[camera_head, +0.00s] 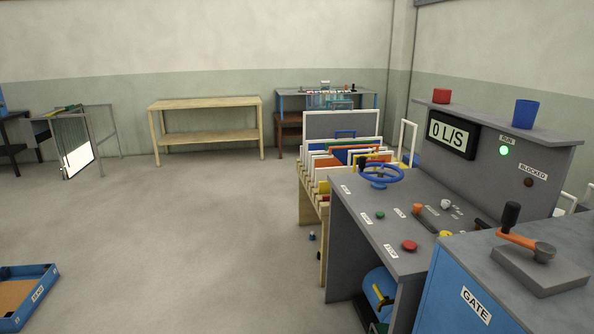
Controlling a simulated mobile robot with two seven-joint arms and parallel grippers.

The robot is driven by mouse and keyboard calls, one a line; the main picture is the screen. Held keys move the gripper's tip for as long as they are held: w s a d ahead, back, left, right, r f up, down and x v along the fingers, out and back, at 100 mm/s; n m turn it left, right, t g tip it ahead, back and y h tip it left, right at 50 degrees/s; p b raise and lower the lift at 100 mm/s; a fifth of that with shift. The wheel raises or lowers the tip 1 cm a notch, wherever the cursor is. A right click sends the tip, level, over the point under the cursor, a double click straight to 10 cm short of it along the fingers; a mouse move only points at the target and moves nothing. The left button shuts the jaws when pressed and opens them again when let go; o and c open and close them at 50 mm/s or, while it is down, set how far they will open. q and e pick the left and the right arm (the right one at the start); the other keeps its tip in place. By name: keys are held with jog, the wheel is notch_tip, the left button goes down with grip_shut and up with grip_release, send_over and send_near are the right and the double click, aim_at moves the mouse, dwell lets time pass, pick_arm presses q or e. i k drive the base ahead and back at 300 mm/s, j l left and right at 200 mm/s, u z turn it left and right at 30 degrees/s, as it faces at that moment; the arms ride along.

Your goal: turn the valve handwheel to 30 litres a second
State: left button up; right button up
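The blue valve handwheel (380,174) lies at the far left end of a grey control console (355,226), raised a little above its top. A black display (451,135) on the console's back panel reads 0 L/S. A green lamp (504,151) labelled RUN is lit, and the lamp labelled BLOCKED (528,182) is dark. Neither of my grippers is in the head view, and nothing of mine touches the handwheel.
A blue cabinet labelled GATE (475,305) with an orange lever (520,240) stands at the front right. Red (409,246) and green (380,216) buttons are on the console. A rack of coloured panels (311,180) stands behind the handwheel. The floor (190,240) left of the console is open.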

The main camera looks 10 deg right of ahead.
aim_at(362, 163)
jog(key=i, duration=1.45)
